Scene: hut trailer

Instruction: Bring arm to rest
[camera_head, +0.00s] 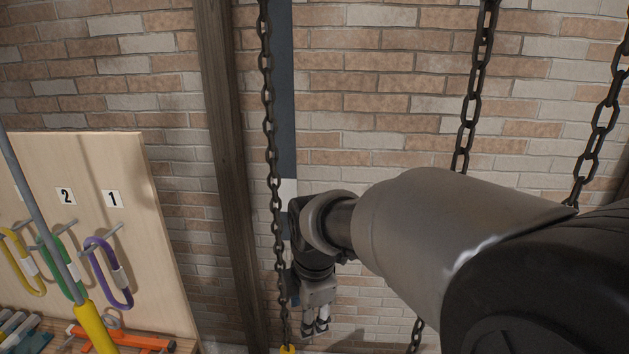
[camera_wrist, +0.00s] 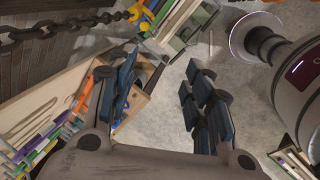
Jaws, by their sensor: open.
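My arm reaches in from the right in the head view and bends down at the wrist. My gripper (camera_head: 316,328) hangs pointing down in front of the brick wall. In the wrist view my gripper (camera_wrist: 160,100) shows two dark blue-padded fingers spread wide apart. Between them is only the grey floor (camera_wrist: 165,95), some way off. Nothing is held.
Dark chains (camera_head: 269,130) hang on both sides of my arm, one close to my wrist. A wooden pegboard (camera_head: 150,240) with purple (camera_head: 108,272), green and yellow carabiners stands left. A wooden post (camera_head: 225,150) runs up the brick wall (camera_head: 380,120).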

